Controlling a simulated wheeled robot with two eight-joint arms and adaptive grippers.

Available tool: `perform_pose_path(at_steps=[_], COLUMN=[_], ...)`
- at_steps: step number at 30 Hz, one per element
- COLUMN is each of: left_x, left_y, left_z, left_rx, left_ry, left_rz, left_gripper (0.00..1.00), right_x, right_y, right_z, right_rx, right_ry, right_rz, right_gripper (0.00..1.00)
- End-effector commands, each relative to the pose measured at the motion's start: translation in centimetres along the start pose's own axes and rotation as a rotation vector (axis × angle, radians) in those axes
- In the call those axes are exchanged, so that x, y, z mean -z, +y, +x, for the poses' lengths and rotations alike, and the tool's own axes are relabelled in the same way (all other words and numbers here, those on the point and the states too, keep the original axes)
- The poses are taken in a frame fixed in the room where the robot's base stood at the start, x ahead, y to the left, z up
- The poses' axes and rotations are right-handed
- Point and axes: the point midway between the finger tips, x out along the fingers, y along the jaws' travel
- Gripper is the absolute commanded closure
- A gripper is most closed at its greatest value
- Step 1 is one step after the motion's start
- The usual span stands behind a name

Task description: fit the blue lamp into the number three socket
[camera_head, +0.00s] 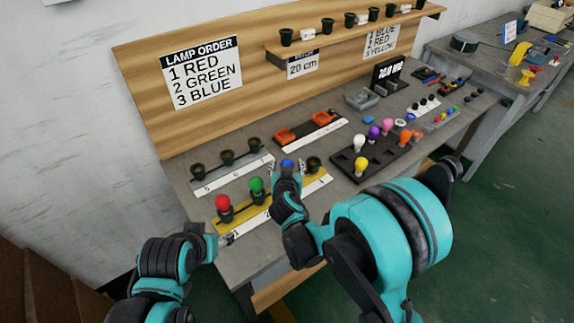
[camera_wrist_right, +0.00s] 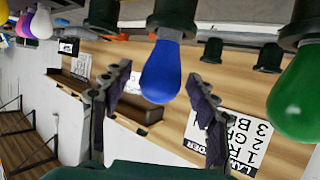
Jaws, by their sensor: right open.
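The blue lamp (camera_head: 287,163) stands in the third place of the yellow strip (camera_head: 317,183), past the red lamp (camera_head: 222,203) and the green lamp (camera_head: 257,185). In the right wrist view, which is upside down, the blue lamp (camera_wrist_right: 161,72) meets a dark socket (camera_wrist_right: 175,14) and looks roughly in line with it. My right gripper (camera_head: 286,172) is open, its fingers on either side of the blue bulb with gaps visible in the wrist view (camera_wrist_right: 158,80). My left gripper (camera_head: 228,238) is by the strip's near left end; its jaws are too small to read.
An empty socket (camera_head: 313,163) ends the yellow strip. A second strip with several empty sockets (camera_head: 227,158) lies behind. A dark rack (camera_head: 343,165) with coloured lamps stands to the right. The order board (camera_head: 201,72) reads 1 red, 2 green, 3 blue.

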Motion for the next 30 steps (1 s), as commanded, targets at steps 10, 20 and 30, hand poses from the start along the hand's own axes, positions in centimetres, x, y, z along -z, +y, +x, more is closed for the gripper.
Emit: perform_pose_path(at_steps=[10,20,30], left_x=[0.0,0.0,0.0], left_y=[0.0,0.0,0.0], left_z=[0.0,0.0,0.0], left_rx=[0.0,0.0,0.0], left_ry=[0.0,0.0,0.0], left_rz=[0.0,0.0,0.0], left_gripper=[0.4,0.4,0.4], right_x=[0.0,0.0,0.0], right_y=[0.0,-0.1,0.0], right_z=[-3.5,-10.1,-12.0], right_rx=[0.002,0.002,0.0], right_ry=[0.0,0.0,0.0], right_rz=[-0.001,-0.001,0.0], right_gripper=[0.41,0.41,0.41])
